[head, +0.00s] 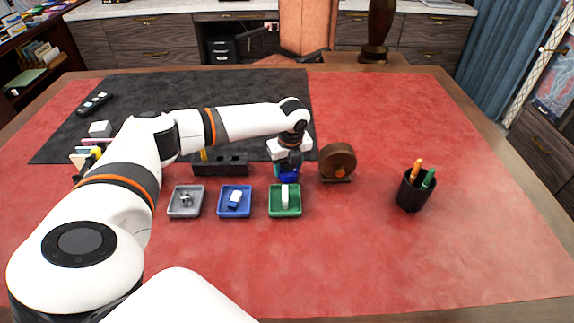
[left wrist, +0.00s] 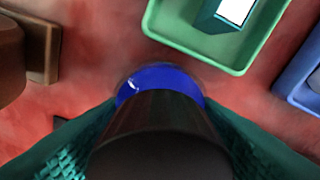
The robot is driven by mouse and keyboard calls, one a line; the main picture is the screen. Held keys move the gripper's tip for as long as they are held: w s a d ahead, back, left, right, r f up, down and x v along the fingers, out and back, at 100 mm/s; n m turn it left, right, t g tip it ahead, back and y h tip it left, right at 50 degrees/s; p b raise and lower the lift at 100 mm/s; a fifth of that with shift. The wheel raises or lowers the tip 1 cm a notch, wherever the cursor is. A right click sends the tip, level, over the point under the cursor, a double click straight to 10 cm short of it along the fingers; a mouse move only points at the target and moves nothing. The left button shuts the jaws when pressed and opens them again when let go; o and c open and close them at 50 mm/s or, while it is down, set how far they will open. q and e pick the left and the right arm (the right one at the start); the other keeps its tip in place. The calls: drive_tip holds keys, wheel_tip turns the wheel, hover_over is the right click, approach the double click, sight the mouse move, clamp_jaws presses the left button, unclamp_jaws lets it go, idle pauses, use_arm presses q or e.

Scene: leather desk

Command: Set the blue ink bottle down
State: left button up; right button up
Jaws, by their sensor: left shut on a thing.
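The blue ink bottle (head: 289,177) is between the fingers of my left gripper (head: 288,166), just behind the green tray (head: 298,209) in the head view. My left gripper is shut on it. In the left wrist view, the bottle's dark cap fills the lower middle, and its blue body (left wrist: 157,77) shows beyond the cap between the teal fingers. The bottle looks upright and close to the red desk top; I cannot tell whether its base touches. My right gripper is not in view.
A blue tray (head: 221,211) and a grey tray (head: 173,211) stand left of the green one, each holding small items. A dark holder (head: 221,168) is behind them. A round brown object (head: 338,160) stands close right of the bottle. A pen cup (head: 412,193) stands farther right; red desk around it is clear.

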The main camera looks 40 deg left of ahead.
use_arm(q)
drive_tip(key=shift+f, duration=0.35)
drive_tip(key=o, duration=1.2)
drive_tip(key=shift+f, duration=0.1)
drive_tip(key=shift+c, duration=0.2)
